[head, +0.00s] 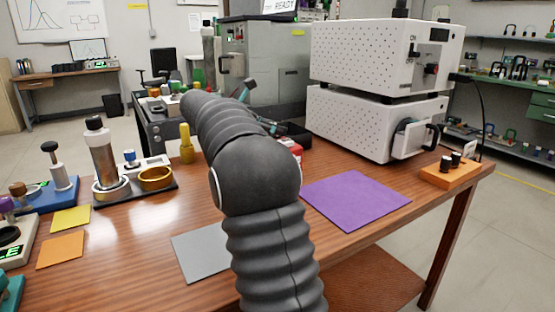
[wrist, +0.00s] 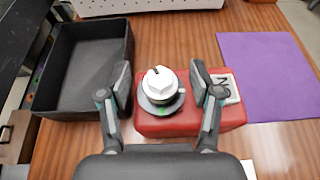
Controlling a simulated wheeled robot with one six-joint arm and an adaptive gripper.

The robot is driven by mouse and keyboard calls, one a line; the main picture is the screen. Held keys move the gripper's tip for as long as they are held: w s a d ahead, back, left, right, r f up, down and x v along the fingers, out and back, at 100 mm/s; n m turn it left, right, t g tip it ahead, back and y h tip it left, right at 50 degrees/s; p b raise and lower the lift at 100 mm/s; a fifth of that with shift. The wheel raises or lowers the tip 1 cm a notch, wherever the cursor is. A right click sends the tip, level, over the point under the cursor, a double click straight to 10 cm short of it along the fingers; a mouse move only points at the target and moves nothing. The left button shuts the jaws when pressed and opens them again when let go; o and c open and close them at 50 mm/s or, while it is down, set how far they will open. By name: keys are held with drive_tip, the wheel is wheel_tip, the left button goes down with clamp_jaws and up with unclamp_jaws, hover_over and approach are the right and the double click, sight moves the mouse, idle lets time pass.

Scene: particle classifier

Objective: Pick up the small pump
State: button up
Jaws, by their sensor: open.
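A small red box-shaped device with a white hexagonal knob on a grey round base, which appears to be the small pump (wrist: 150,124), sits on the wooden table in the wrist view. A white label with dark lettering is on its right side. In the head view only a red and white bit of it (head: 298,149) shows past my arm. My gripper (wrist: 160,82) is open, with one finger on each side of the white knob, above the red body. No contact with the knob shows. My arm hides most of the gripper in the head view.
A black open tray (wrist: 88,70) stands left of the red device. A purple mat (head: 355,200) lies to the right, a grey mat (head: 200,252) nearer. Stacked white perforated machines (head: 365,122) stand behind. A stand with a metal cylinder (head: 106,165) is at the left.

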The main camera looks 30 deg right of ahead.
clamp_jaws()
idle(0.4)
